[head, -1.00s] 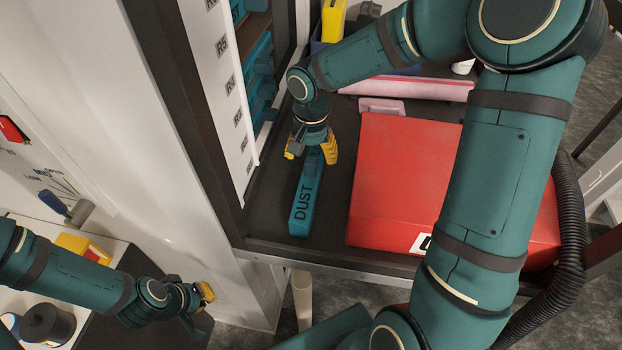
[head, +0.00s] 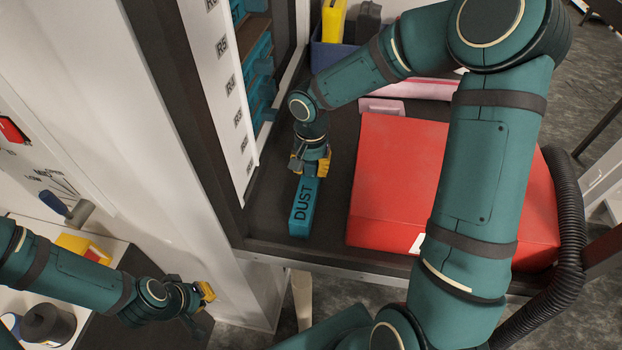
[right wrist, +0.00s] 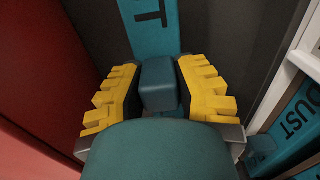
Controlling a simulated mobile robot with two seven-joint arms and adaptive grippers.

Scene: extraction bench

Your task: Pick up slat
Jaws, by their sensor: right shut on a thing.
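The slat (head: 302,208) is a long teal bar marked DUST, lying flat on the dark bench shelf. In the right wrist view the slat (right wrist: 150,30) runs away from me and has a raised teal block (right wrist: 158,82) at its near end. My right gripper (head: 309,170) is shut on this block; its yellow fingers stand on either side of it in the right wrist view (right wrist: 158,95). The slat still appears to rest on the shelf. My left gripper (head: 204,294) is low at the left, away from the slat; its jaw opening is unclear.
A large red box (head: 400,190) stands close to the right of the slat. A white rack strip (head: 222,80) with R labels and teal pieces behind it is at the left. A pink piece (head: 382,106) and a blue bin (head: 330,55) are farther back.

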